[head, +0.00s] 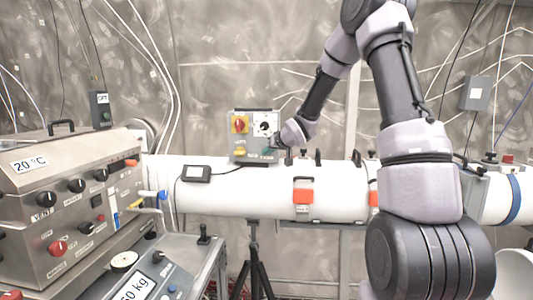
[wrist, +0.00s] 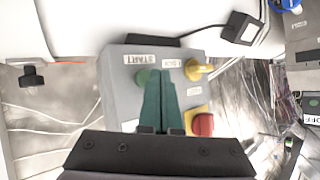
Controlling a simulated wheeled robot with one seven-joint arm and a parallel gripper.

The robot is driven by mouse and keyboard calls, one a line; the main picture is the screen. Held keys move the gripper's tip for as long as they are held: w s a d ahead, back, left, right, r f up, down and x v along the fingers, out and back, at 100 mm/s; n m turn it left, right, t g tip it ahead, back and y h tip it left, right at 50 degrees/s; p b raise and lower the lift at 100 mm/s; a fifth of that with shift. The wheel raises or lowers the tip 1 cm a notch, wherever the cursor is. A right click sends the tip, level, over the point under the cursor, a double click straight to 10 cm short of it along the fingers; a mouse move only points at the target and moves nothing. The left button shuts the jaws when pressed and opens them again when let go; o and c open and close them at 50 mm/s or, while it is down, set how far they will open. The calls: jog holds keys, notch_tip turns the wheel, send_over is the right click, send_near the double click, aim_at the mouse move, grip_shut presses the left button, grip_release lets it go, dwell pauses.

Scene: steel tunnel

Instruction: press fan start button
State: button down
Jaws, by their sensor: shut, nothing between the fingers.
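In the wrist view the same box (wrist: 115,88) appears upside down, with a START label (wrist: 141,60). A green button (wrist: 143,76) is beside that label, partly hidden by my fingers. My gripper (wrist: 160,74) is shut and empty, its dark green fingertips overlapping the button's right side. I cannot tell whether they touch it. In the head view my gripper (head: 272,149) is at the box's lower right corner.
The box also carries a yellow switch (wrist: 198,69) and a red knob (wrist: 203,124) close to my fingers. A white pipe (head: 250,190) runs below the box. A steel console (head: 70,200) stands at left, and a tripod (head: 254,262) is under the pipe.

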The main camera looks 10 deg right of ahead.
jog(key=shift+s+a, duration=0.3)
jog(key=shift+s, duration=0.6)
jog(key=shift+s+a, duration=0.25)
jog(key=shift+s, duration=0.6)
jog(key=shift+s+a, duration=0.3)
jog(key=shift+s, duration=0.6)
jog(key=s+d+r+m+g+h, duration=0.1)
jog(key=s+d+r+m+h, duration=0.1)
jog(key=s+d+r, duration=0.45)
jog(key=s+d+r+m+g+h, duration=0.15)
jog(key=s+r, duration=0.25)
jog(key=s, duration=0.5)
jog(key=s+a+r+m+g, duration=0.1)
jog(key=s, duration=0.9)
jog(key=s+a+r+m+g+y, duration=0.1)
jog(key=s+r, duration=0.1)
jog(key=s, duration=0.9)
jog(key=shift+s, duration=0.3)
